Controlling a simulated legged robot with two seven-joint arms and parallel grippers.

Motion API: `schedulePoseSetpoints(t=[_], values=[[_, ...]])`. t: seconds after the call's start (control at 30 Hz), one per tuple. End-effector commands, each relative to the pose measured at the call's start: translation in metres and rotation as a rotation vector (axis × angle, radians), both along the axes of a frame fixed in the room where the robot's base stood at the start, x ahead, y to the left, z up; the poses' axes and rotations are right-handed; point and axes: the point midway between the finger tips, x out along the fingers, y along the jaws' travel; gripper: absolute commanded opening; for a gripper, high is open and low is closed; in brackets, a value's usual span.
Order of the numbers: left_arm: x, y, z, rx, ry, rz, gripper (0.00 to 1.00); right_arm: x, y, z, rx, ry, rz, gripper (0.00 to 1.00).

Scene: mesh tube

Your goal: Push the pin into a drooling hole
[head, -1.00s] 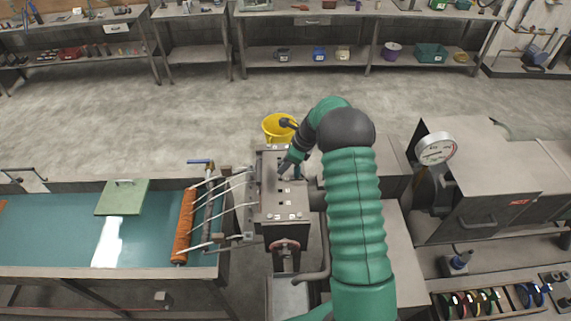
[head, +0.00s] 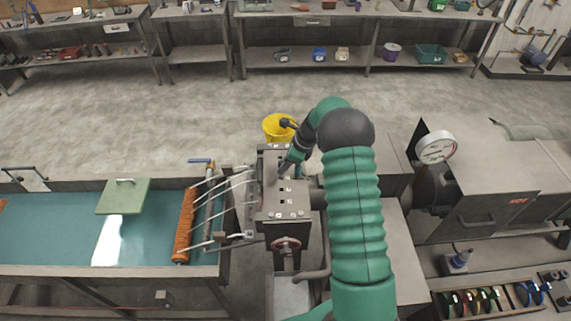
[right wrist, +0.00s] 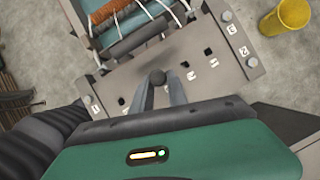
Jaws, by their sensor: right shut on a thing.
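My right gripper (head: 284,172) is over the top plate of the grey metal die box (head: 266,200) in the head view. In the right wrist view, the fingers (right wrist: 159,92) are shut on the pin, whose dark round head (right wrist: 157,77) shows between the tips. The pin's lower part is hidden, so I cannot tell how deep it sits. Marked square holes run along the plate (right wrist: 226,72); one open dark hole (right wrist: 208,52) and another (right wrist: 183,65) lie right of the pin. My left gripper is not in view.
White strands (head: 222,188) run from the box to an orange roller (head: 184,225) over a teal water tank (head: 60,230). A yellow bucket (head: 276,128) stands behind the box. A machine with a round gauge (head: 436,148) is at the right.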

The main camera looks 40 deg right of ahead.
Motion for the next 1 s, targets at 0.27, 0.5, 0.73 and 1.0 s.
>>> schedulePoseSetpoints(t=[0.27, 0.5, 0.73, 1.0], values=[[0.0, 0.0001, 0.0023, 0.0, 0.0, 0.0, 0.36, 0.0001, -0.0026, -0.0022, 0.003, -0.001, 0.0, 0.0], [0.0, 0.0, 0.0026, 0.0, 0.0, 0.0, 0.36, 0.0002, -0.0025, -0.0038, 0.003, -0.001, 0.001, 0.0], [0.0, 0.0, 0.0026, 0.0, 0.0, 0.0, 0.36, 0.0003, -0.0016, -0.0032, 0.003, -0.001, 0.001, 0.36], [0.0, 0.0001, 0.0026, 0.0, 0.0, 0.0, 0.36, 0.0005, -0.0005, -0.0028, 0.002, -0.001, 0.0, 0.45]])
